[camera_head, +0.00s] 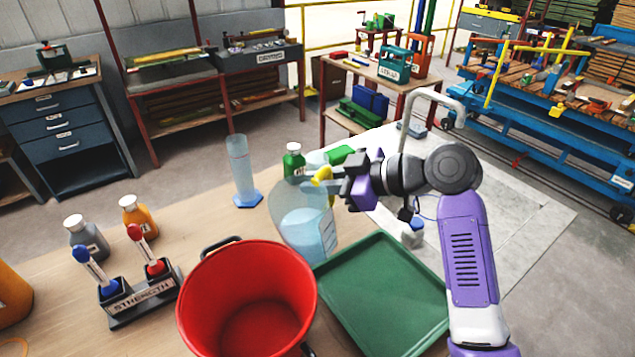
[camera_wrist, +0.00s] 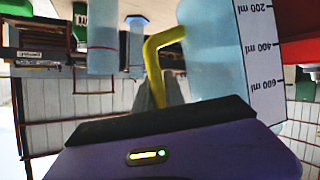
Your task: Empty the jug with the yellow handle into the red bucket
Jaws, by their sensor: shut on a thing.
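The jug (camera_head: 302,228) is clear, with pale blue liquid inside and a yellow handle (camera_head: 321,174). It looks about upright, behind and to the right of the red bucket (camera_head: 190,300); I cannot tell whether its base touches the table. My gripper (camera_head: 328,186) is shut on the yellow handle from the right. In the wrist view the handle (camera_wrist: 160,55) is at the fingers (camera_wrist: 155,92), and the jug's wall with its ml scale (camera_wrist: 258,50) is beside it. The bucket stands open on the table, and its inside looks empty.
A green tray (camera_head: 385,300) lies right of the bucket. A tall cylinder (camera_head: 241,170) and a green bottle (camera_head: 293,160) stand behind the jug. A rack labelled STRENGTH (camera_head: 140,300) and two bottles, grey (camera_head: 88,240) and orange (camera_head: 138,217), stand at left.

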